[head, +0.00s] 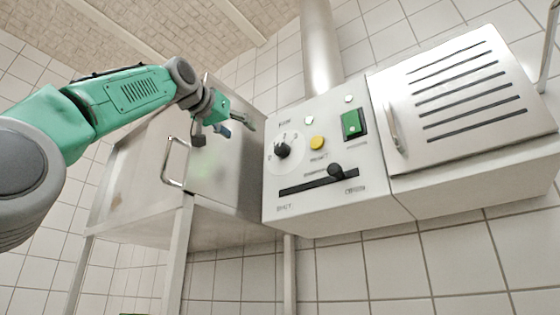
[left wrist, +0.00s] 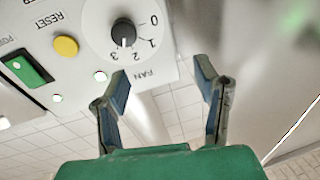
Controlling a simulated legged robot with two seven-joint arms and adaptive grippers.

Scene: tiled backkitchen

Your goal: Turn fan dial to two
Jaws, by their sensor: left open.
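The fan dial (head: 282,150) is a black knob on a round white scale on the control box. In the left wrist view, the dial (left wrist: 123,33) has a scale marked 0, 1, 2, 3 with FAN below it. A pale mark on the knob points towards the 2 and 3 side; I cannot tell which exactly. My left gripper (head: 226,130) is open and empty, to the left of the dial and apart from it. In the left wrist view, the open fingers of my left gripper (left wrist: 162,76) lie below and right of the dial. My right gripper is not in view.
The control box also has a yellow reset button (head: 318,143), a green switch (head: 352,124) and a black slider knob (head: 335,170). A vented steel door (head: 470,85) is at the right. A steel cabinet (head: 140,180) with a handle stands left. A pipe (head: 321,45) rises above the box.

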